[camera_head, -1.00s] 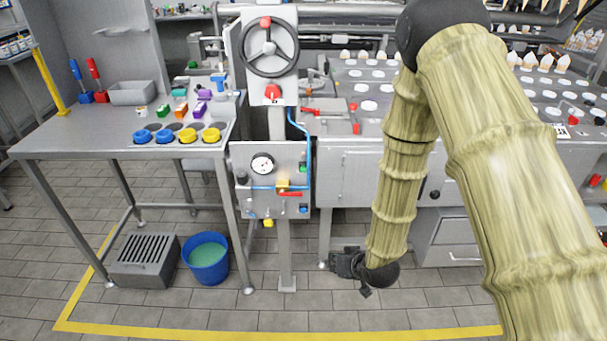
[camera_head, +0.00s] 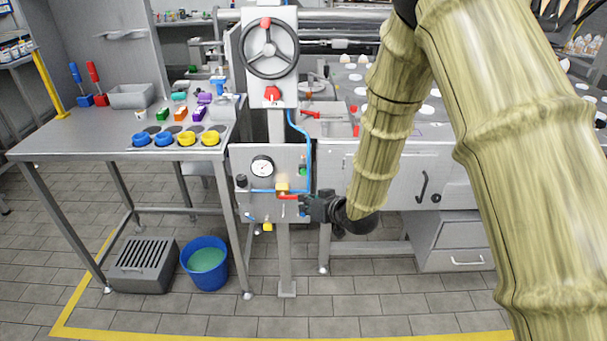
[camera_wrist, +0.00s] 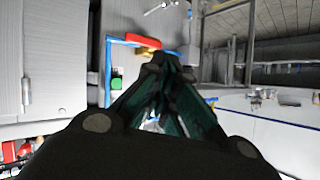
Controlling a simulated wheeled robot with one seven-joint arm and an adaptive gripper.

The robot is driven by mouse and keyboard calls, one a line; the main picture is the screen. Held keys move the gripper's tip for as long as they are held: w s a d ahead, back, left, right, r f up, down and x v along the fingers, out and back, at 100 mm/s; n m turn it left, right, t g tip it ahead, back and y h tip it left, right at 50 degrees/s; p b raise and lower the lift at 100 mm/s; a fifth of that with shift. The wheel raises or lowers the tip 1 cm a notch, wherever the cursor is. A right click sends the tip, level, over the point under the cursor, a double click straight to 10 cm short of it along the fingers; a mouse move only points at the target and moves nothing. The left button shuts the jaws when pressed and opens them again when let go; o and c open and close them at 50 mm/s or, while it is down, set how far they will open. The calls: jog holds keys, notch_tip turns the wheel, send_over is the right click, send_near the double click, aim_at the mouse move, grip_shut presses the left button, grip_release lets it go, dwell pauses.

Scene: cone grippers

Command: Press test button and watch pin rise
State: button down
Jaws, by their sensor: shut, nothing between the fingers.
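A grey panel (camera_head: 240,158) on a post carries a round white gauge (camera_head: 262,167), a black knob (camera_head: 241,181), a yellow block (camera_head: 282,187) with a red lever (camera_head: 288,197), and a green part (camera_head: 303,171) at the upper right. Which part is the test button I cannot tell, and I make out no pin. My gripper (camera_head: 303,204) is at the panel's lower right, just right of the red lever, hiding that corner. In the wrist view my gripper (camera_wrist: 162,64) is shut and empty, pointing at the panel. The red lever (camera_wrist: 143,40) and green part (camera_wrist: 116,84) show beyond it. Contact is unclear.
A handwheel (camera_head: 268,49) and a red knob (camera_head: 272,95) are above the panel. Blue tubing (camera_head: 306,140) runs down its right side. A steel table (camera_head: 85,140) with blue and yellow rings stands left. A blue bucket (camera_head: 207,270) and a grated box (camera_head: 143,268) are on the floor.

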jog(key=w, duration=0.8)
jog(key=shift+w, duration=0.3)
jog(key=shift+w, duration=0.2)
dwell(1.3)
jog(key=shift+w+p, duration=0.25)
jog(key=shift+p, duration=0.1)
jog(key=shift+w, duration=0.5)
dwell(1.9)
jog(key=shift+s, duration=0.15)
dwell(0.4)
jog(key=shift+s, duration=0.8)
jog(key=shift+s, duration=0.1)
jog(key=shift+s+p, duration=0.45)
jog(key=shift+s, duration=1.95)
